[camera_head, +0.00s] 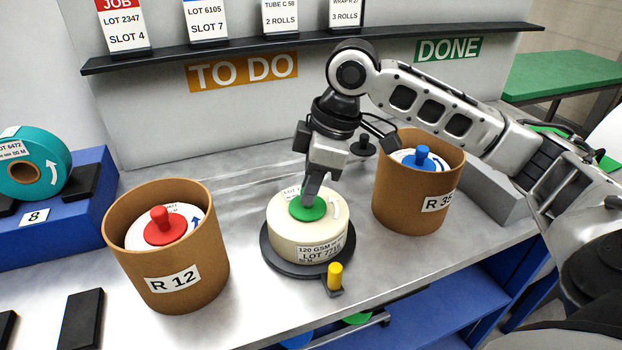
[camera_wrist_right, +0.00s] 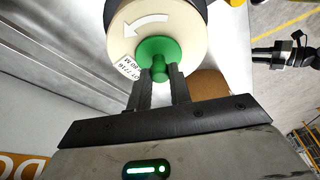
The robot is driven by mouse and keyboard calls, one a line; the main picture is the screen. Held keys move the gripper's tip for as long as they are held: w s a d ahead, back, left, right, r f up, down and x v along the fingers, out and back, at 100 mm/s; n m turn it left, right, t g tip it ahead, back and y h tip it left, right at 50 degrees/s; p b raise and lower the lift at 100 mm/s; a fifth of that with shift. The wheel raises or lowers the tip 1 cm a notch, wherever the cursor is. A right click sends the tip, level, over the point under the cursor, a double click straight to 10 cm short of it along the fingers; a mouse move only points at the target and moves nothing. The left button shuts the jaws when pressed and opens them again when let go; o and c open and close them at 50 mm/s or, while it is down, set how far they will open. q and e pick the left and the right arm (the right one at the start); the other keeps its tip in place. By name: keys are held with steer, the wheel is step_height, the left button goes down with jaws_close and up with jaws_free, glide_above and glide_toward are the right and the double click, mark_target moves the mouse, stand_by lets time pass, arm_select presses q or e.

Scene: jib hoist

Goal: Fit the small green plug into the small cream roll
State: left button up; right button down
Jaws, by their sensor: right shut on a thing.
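The small cream roll (camera_head: 301,232) lies flat on a round black base on the bench, with labels on its side and top. The small green plug (camera_head: 308,211) is at the middle of the roll's top face. My right gripper (camera_head: 308,197) is above the roll, shut on the plug's knob. In the right wrist view the plug's green flange (camera_wrist_right: 158,50) covers the centre of the cream roll (camera_wrist_right: 133,27); I cannot tell if it is fully seated. The fingers (camera_wrist_right: 160,80) grip the knob from both sides.
A brown tub R 12 (camera_head: 165,262) with a red plug stands left. Another brown tub (camera_head: 405,205) with a blue plug stands right, close to my right arm. A yellow peg (camera_head: 335,275) stands at the base's front. A teal roll (camera_head: 30,165) stands on a blue block.

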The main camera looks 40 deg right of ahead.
arm_select(q)
steer(key=shift+w, duration=0.1)
steer(key=shift+w+r, duration=0.1)
arm_select(e)
steer(key=c, duration=1.2)
jaws_free()
arm_select(q)
steer(key=shift+s+a+r+p, duration=0.2)
steer(key=shift+r+p, duration=0.1)
steer(key=shift+p, duration=0.7)
arm_select(e)
steer(key=v, duration=1.6)
steer(key=shift+s, duration=0.1)
